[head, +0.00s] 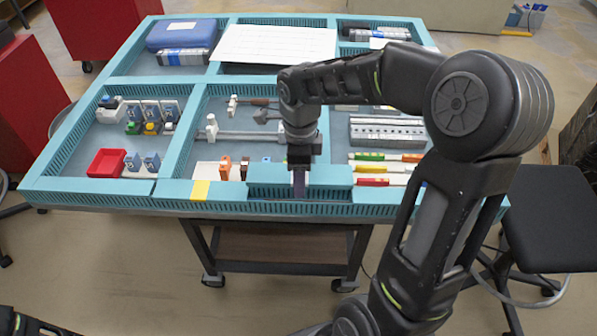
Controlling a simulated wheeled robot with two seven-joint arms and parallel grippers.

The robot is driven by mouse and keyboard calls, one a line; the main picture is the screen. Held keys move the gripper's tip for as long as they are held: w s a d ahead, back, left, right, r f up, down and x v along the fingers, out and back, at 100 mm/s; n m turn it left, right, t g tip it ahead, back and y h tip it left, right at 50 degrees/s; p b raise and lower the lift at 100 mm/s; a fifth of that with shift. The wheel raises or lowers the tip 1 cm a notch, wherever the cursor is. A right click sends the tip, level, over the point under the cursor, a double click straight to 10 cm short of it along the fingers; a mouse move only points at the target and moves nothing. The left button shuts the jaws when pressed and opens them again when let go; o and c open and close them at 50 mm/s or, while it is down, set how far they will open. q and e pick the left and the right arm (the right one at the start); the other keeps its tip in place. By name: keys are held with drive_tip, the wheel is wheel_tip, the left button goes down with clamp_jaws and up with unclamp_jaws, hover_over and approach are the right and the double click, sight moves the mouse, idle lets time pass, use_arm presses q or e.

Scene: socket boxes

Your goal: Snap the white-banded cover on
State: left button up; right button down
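My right gripper (299,180) points down at the front edge of the teal slotted frame, just right of its middle. A plain teal piece (326,176) lies across the frame there, directly behind and beside the fingers. I cannot tell whether the fingers grip it, or whether they are open. A dark purplish strip shows below the gripper. A teal cover with a yellow band (200,190) sits on the front rail to the left. I cannot make out a white band on any cover; my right arm hides part of the right side. My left gripper is out of view.
The table's compartments hold a red bin (106,163), small blue-white modules (151,161), a blue case (181,34), a white sheet (277,44) and a grey rail block (387,131). A black stool (548,170) stands right of the table; red cabinets stand left.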

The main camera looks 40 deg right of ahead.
drive_tip(key=shift+w+f, duration=0.1)
drive_tip(key=shift+f, duration=0.05)
wheel_tip(320, 180, down, 5)
drive_tip(key=b, duration=0.3)
drive_tip(key=shift+f+b, duration=0.35)
drive_tip(key=shift+b, duration=0.3)
idle(0.8)
drive_tip(key=shift+f+b, duration=0.7)
drive_tip(key=shift+f, duration=0.05)
idle(0.4)
drive_tip(key=shift+c, duration=0.2)
unclamp_jaws()
idle(0.4)
